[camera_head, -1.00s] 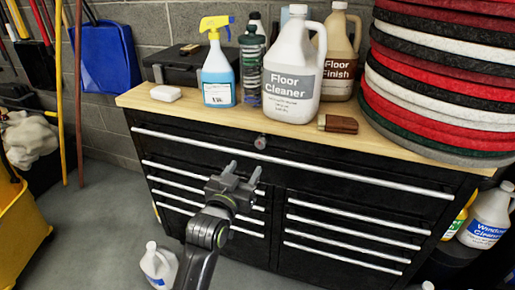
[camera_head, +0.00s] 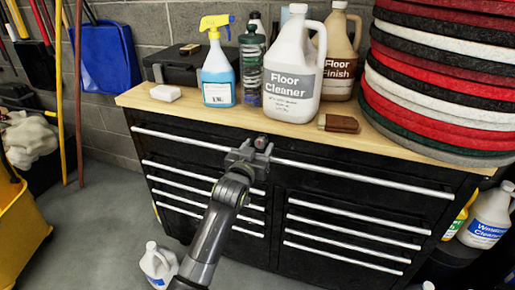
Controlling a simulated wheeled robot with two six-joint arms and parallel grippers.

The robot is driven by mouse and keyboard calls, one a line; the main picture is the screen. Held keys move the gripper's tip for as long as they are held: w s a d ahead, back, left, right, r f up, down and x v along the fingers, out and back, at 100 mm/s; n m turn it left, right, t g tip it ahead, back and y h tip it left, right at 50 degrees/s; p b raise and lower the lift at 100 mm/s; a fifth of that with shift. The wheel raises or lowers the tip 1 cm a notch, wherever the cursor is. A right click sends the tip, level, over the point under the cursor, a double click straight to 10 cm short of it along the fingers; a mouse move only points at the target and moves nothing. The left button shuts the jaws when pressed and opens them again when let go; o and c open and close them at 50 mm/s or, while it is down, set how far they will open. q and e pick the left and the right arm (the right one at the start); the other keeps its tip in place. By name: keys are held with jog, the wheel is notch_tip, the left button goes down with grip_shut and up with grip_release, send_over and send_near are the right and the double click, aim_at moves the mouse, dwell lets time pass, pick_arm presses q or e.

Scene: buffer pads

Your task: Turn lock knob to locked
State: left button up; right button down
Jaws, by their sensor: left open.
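The lock knob (camera_head: 260,142) is a small round dark knob on the front of the black tool chest (camera_head: 330,172), in the top drawer's face just under the wooden top. My left gripper (camera_head: 258,146) is open at the knob, its fingers on either side of it in the picture. The gripper partly hides the knob, so I cannot tell whether the fingers touch it or which way it is turned. My right gripper is not in view.
On the wooden top (camera_head: 230,122) stand a spray bottle (camera_head: 218,70), a Floor Cleaner jug (camera_head: 293,75), a brown block (camera_head: 338,123) and a tall stack of floor pads (camera_head: 440,80). A white jug (camera_head: 156,264) stands on the floor. The drawer fronts carry long silver handles.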

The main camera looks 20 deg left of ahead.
pick_arm(q)
jog(key=c, duration=1)
